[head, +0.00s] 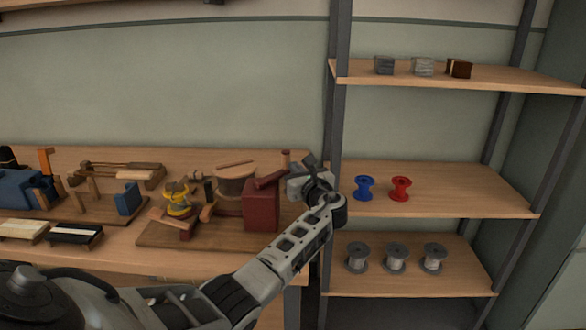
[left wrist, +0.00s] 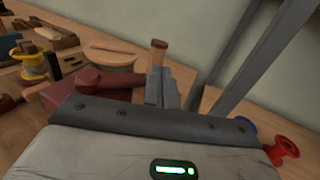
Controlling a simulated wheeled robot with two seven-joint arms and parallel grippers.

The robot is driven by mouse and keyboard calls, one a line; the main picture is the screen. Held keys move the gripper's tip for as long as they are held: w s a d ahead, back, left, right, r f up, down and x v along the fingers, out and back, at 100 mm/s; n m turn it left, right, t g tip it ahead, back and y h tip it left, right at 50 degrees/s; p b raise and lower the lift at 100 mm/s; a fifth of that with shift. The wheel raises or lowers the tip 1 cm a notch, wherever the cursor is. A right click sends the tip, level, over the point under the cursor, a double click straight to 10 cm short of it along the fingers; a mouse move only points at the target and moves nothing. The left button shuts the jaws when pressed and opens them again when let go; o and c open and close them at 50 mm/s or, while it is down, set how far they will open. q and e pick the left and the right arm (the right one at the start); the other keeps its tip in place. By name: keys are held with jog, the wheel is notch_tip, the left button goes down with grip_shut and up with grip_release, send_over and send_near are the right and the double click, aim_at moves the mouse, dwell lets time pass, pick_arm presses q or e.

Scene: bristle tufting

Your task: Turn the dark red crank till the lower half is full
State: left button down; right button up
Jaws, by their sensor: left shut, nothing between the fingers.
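The dark red crank (head: 270,178) sits on top of a dark red box (head: 262,207) at the right end of the bench. Its upright wooden handle (head: 286,160) has a red-brown top. The crank arm (left wrist: 106,79) and handle (left wrist: 158,53) also show in the left wrist view. My left gripper (head: 297,182) is shut and empty, with its fingers (left wrist: 160,86) close beside the handle. I cannot tell whether they touch it. The lower half cannot be made out. My right gripper is out of view.
A round wooden tub (head: 236,185) and a yellow spool (head: 178,199) stand left of the box on a board. A shelf post (head: 335,120) rises close to my left gripper. Blue (head: 364,188) and red (head: 400,188) spools stand on the shelf at right.

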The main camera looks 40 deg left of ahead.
pick_arm(q)
jog(key=w+v, duration=0.1)
jog(key=v, duration=1.1)
jog(key=shift+d, duration=0.55)
